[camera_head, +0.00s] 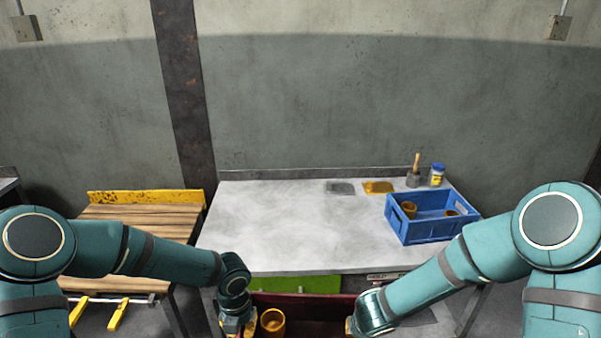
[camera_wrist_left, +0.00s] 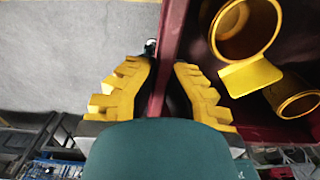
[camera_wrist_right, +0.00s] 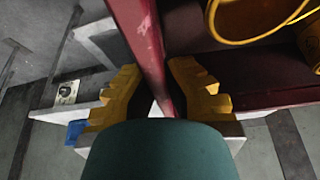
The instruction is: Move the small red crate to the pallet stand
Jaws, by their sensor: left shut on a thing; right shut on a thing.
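The small red crate (camera_head: 310,299) is low in the head view, in front of the workbench; the bottom edge of the picture cuts it off. Yellow-brown cups (camera_head: 272,320) are inside it; they also show in the left wrist view (camera_wrist_left: 245,30). My left gripper (camera_head: 237,327) is shut on the crate's left wall (camera_wrist_left: 170,45). My right gripper (camera_head: 352,326) is shut on the opposite wall (camera_wrist_right: 141,35). The pallet stand (camera_head: 135,214), with wooden slats and a worn yellow back board, stands at the left. Its top looks empty.
The grey workbench (camera_head: 290,225) is right of the stand, mostly clear. A blue crate (camera_head: 425,231) with cups, a brush pot (camera_head: 413,180) and a small jar (camera_head: 437,175) are at its right end. A green panel (camera_head: 300,284) shows beneath.

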